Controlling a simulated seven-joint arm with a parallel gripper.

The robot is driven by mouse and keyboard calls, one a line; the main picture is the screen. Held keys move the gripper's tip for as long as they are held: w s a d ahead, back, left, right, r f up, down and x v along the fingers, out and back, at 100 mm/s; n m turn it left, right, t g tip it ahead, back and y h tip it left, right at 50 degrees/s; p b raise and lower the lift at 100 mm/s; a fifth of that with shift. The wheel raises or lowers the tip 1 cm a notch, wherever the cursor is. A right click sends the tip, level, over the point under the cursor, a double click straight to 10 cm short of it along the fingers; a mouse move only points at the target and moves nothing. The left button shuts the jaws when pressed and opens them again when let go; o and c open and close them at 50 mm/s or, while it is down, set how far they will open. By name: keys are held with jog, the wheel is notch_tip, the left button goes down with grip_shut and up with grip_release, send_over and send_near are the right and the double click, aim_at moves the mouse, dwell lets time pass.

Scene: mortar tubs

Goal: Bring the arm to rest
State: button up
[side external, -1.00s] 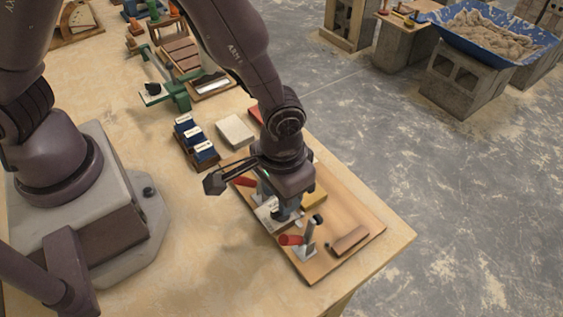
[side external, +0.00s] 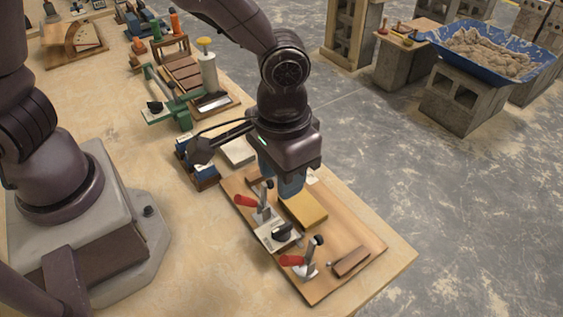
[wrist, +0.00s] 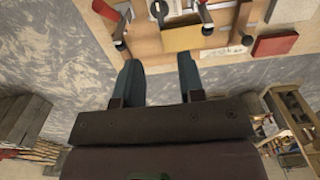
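My gripper (side external: 290,187) hangs above the wooden board (side external: 345,219), raised clear of it. In the wrist view its two dark blue-grey fingers (wrist: 160,82) are apart with nothing between them. On the board, a grey plate with a black knob (side external: 280,236) sits between two toggle clamps with red handles, one (side external: 245,201) behind it and one (side external: 291,261) in front. A yellow block (side external: 305,211) lies beside the plate, below my gripper. It also shows in the wrist view (wrist: 182,38).
A brown block (side external: 351,261) lies at the board's front right. A pale block (side external: 238,151) and a blue-boxed rack (side external: 204,171) stand behind. A green clamp tool (side external: 174,108) and a white bottle (side external: 208,72) are farther back. The bench front left is bare.

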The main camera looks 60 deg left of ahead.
jog(key=s+a+r+t, duration=0.2)
jog(key=s+a+r, duration=0.2)
jog(key=a+r, duration=0.4)
jog(key=s+a+r+t, duration=0.3)
jog(key=s+a+r, duration=0.1)
jog(key=a+r, duration=0.5)
jog(key=shift+s+a+t, duration=0.15)
jog(key=shift+a+t, duration=0.15)
jog(key=shift+a, duration=0.25)
